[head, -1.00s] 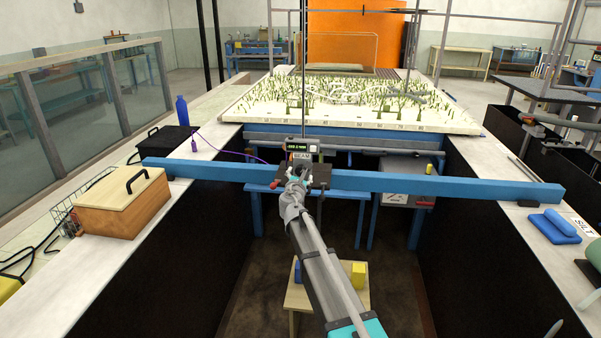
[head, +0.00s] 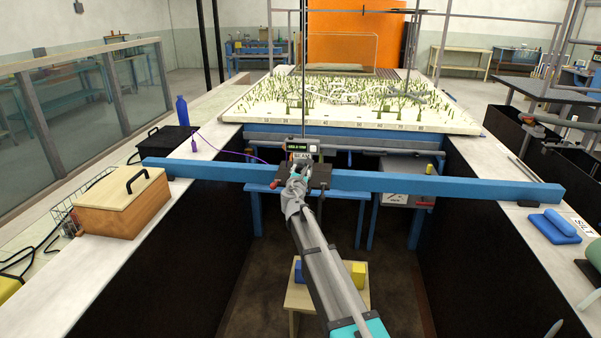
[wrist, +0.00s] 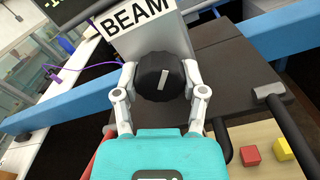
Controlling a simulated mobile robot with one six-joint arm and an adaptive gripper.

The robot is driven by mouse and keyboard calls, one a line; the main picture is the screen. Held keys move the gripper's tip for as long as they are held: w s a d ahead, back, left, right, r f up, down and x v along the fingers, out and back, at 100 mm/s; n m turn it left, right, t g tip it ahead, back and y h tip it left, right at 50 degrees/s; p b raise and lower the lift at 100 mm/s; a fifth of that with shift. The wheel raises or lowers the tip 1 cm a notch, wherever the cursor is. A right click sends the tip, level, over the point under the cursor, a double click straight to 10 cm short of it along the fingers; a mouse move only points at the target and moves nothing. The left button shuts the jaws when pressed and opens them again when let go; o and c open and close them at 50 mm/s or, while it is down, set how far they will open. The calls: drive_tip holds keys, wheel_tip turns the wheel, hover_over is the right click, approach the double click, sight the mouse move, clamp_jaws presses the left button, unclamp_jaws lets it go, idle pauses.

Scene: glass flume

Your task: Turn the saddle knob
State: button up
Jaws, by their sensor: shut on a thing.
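The saddle knob (wrist: 160,78) is black, round and ridged, with a white pointer mark, in the middle of the wrist view. It sits on the front of a grey block labelled BEAM (wrist: 125,20). My gripper (wrist: 160,84) is shut on the knob, one finger on each side of it. In the wrist view the pointer mark leans a little to the right at its top. In the head view my gripper (head: 296,182) reaches the saddle (head: 319,177) on the blue beam (head: 430,185), and the knob is hidden behind it. A small display (head: 303,146) stands above the saddle.
The blue beam spans the gap between two pale side ledges. A wooden box (head: 124,205) stands on the left ledge, and a blue bottle (head: 182,110) farther back. A low table (head: 298,298) with a yellow block (head: 358,273) is below. A planted bed (head: 340,100) lies beyond.

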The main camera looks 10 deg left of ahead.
drive_tip(key=shift+c, duration=0.8)
drive_tip(key=o, duration=1.1)
drive_tip(key=shift+o, duration=0.2)
drive_tip(key=s, duration=1.2)
drive_tip(key=shift+a, duration=0.2)
